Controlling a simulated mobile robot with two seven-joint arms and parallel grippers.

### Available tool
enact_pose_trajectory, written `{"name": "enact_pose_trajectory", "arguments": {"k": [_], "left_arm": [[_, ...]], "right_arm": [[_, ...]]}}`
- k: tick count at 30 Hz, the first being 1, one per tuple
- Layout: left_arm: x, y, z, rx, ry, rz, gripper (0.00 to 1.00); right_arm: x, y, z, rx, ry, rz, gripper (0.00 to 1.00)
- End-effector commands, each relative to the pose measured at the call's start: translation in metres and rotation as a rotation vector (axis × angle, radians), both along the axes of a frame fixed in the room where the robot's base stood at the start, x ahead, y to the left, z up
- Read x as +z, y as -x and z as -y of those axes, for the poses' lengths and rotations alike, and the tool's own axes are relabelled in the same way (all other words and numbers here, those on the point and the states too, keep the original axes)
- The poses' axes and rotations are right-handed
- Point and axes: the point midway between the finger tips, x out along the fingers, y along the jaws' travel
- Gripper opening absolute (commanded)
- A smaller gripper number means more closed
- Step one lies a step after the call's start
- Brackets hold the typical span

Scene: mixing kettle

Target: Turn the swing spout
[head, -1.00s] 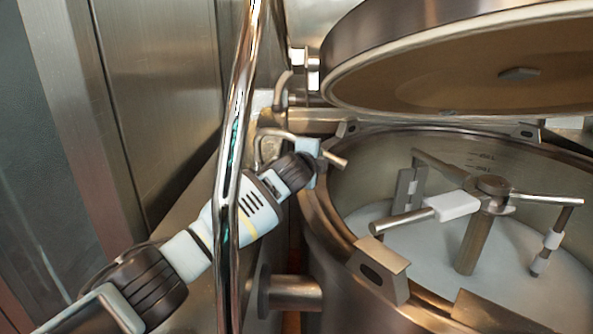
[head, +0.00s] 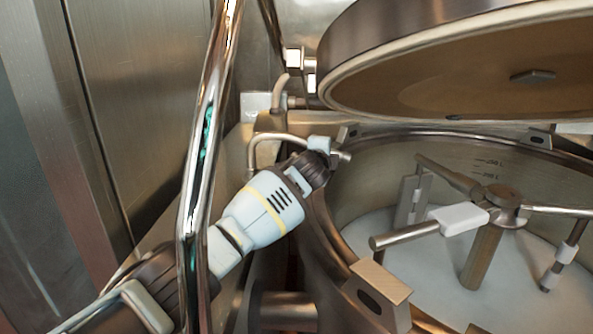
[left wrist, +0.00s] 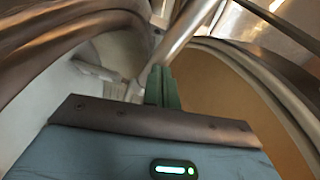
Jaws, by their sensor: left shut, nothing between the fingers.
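The swing spout (head: 268,137) is a thin bent metal tube at the left back of the kettle. It rises, bends and runs right toward the rim, with its short end (head: 342,157) just over the kettle's left edge. My left gripper (head: 321,146) is at the spout's outer part, and its fingers partly cover the tube. In the left wrist view the green fingers (left wrist: 162,88) are together with nothing between them. A metal tube (left wrist: 188,35) passes close beyond their tips; contact cannot be told. My right gripper is in neither view.
The open kettle (head: 372,225) holds a white content and a mixing arm (head: 487,235). Its raised lid (head: 450,75) hangs above. A tall chrome tube (head: 203,140) crosses in front of my left arm. A steel wall (head: 140,90) stands on the left.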

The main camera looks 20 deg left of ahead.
Motion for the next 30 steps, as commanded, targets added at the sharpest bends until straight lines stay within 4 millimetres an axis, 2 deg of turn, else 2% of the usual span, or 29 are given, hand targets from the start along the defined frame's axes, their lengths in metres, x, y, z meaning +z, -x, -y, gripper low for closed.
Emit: {"name": "enact_pose_trajectory", "arguments": {"k": [14, 21, 30], "left_arm": [[0.003, 0.006, -0.001, 0.001, 0.000, 0.001, 0.00], [0.011, 0.026, -0.001, 0.001, 0.000, 0.005, 0.00], [0.014, 0.058, -0.001, 0.000, 0.000, 0.004, 0.00]], "right_arm": [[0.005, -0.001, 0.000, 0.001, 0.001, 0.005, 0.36], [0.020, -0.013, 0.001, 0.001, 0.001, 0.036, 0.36], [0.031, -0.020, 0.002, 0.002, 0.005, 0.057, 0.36]]}}
